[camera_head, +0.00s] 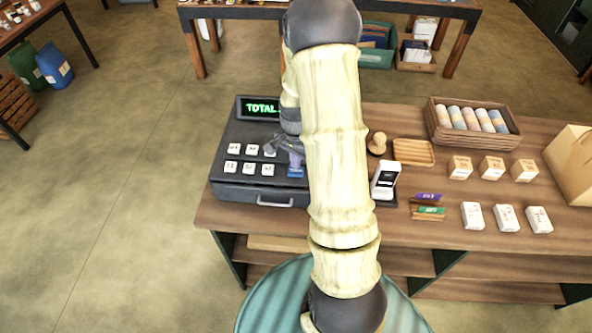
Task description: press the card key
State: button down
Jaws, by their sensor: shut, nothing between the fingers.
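A dark cash register (225,165) stands at the left end of the wooden counter, with a green lit display (262,108) reading "TOTAL". Two rows of white keys (249,168) sit on its sloped top. A blue key (296,172) is at the right of the lower row, with a purple-grey patch just above it; I cannot read which is the card key. My gripper (272,146) is shut and empty, over the right part of the upper row. My pale arm hides the register's right side, and I cannot tell whether the fingertips touch a key.
A card reader (385,178) stands right of my arm, near a stamp (377,144) and a small wooden tray (414,152). Purple and green cards (428,206) stand in a holder. Small boxes (505,217), a basket of rolls (473,133) and a paper bag (573,165) fill the right side.

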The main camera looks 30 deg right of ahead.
jog(key=shift+f+b, duration=0.7)
jog(key=shift+f, duration=0.3)
dwell(1.0)
jog(key=shift+r, duration=0.1)
jog(key=shift+r+p, duration=2.65)
jog(key=shift+r, duration=0.85)
jog(key=s+a+r+n+t+b, duration=0.1)
jog(key=s+a+r+n+b, duration=0.1)
jog(key=s+a+n, duration=0.4)
jog(key=s+a+r+n+t+b, duration=0.1)
jog(key=s+a+r+n+b, duration=0.1)
jog(key=s+a+n+b, duration=0.3)
jog(key=s+a+n, duration=0.1)
jog(key=a, duration=0.1)
jog(key=shift+s+a+r+n+t, duration=0.25)
jog(key=shift+a+r+n+t, duration=0.05)
jog(key=shift+r+n, duration=0.1)
